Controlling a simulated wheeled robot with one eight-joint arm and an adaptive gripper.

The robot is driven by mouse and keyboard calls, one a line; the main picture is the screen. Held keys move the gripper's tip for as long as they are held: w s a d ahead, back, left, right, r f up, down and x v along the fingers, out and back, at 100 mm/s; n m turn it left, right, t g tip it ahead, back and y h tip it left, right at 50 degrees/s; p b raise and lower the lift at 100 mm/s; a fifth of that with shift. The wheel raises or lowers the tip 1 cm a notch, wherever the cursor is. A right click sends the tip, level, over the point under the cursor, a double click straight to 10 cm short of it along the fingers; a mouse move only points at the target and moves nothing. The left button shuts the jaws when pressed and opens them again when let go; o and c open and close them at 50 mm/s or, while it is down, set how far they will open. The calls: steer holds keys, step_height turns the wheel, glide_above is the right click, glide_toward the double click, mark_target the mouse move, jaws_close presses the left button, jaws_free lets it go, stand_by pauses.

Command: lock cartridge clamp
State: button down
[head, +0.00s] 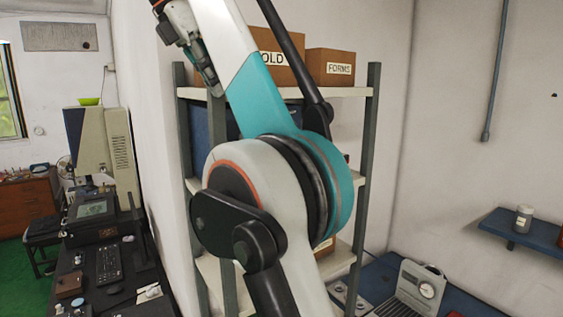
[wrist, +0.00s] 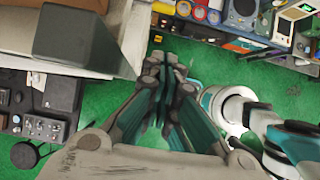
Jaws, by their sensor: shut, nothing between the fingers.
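My gripper (wrist: 166,76) is shut and empty, its dark fingers together above the green floor in the wrist view. In the head view my gripper (head: 208,78) shows at the upper left of my raised arm, pointing down in front of the wall and shelf edge. I cannot make out a cartridge clamp in either view. My arm covers the middle of the head view and hides part of the shelf and bench behind it.
A shelf rack (head: 372,130) with boxes stands behind my arm. A grey device with a dial (head: 423,283) sits on a blue bench at lower right. A dark desk (head: 85,262) with a keyboard stands left. Green floor (wrist: 95,115) lies below my gripper.

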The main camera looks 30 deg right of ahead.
steer(key=d+r+b+x, duration=0.1)
steer(key=b+x, duration=0.5)
steer(key=x, duration=1.7)
steer(key=shift+d+f, duration=0.2)
steer(key=shift+d, duration=0.35)
steer(key=shift+d, duration=0.1)
steer(key=shift+s+d+n+t, duration=0.1)
steer(key=shift+d+n+t, duration=0.2)
steer(key=shift+d+n, duration=0.1)
